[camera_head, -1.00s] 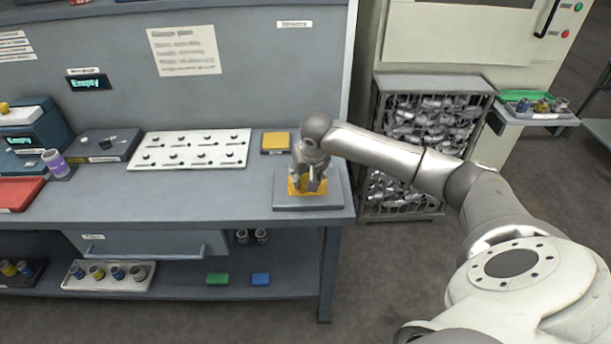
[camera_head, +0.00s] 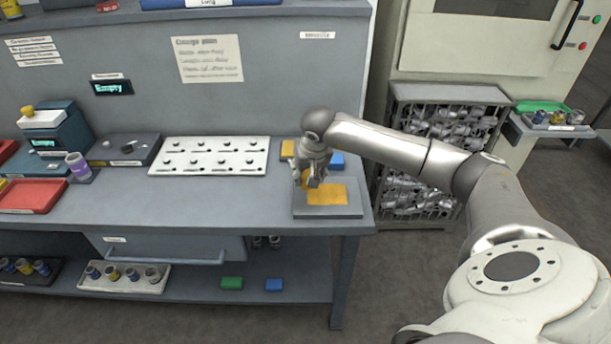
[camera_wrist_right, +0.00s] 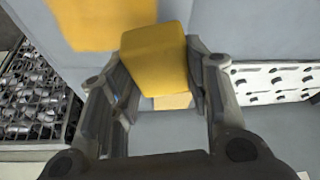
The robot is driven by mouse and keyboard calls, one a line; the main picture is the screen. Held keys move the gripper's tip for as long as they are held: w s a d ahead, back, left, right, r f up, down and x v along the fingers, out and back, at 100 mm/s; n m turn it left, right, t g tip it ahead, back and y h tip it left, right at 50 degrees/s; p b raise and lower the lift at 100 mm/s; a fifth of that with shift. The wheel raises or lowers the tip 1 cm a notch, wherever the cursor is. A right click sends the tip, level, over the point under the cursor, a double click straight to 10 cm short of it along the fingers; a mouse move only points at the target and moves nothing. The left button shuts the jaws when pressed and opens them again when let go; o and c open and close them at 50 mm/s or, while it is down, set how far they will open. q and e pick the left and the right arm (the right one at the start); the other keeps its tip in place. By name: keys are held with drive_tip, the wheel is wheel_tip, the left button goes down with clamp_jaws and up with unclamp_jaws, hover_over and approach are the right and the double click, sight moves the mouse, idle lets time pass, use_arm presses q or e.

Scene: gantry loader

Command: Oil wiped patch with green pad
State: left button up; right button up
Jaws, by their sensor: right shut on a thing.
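My right gripper (camera_head: 312,180) is shut on a yellow pad (camera_wrist_right: 158,58), above the left part of a grey plate (camera_head: 350,212) at the bench's right end. A flat yellow patch (camera_head: 334,194) lies on the plate; it also shows in the right wrist view (camera_wrist_right: 95,20). The green pad (camera_head: 232,283) lies on the lower shelf, left of a blue pad (camera_head: 274,284), away from the gripper. My left gripper is not in view.
A yellow square (camera_head: 288,148) and a blue piece (camera_head: 337,160) lie at the bench back, behind my gripper. A white pegged board (camera_head: 210,169) is to their left. A wire bin of metal parts (camera_head: 400,208) stands right of the bench. The front of the bench is clear.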

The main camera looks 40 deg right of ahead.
wheel_tip(320, 180, up, 3)
drive_tip(key=shift+w+a+f+p, duration=0.15)
drive_tip(key=shift+p, duration=0.5)
drive_tip(key=shift+r, duration=0.4)
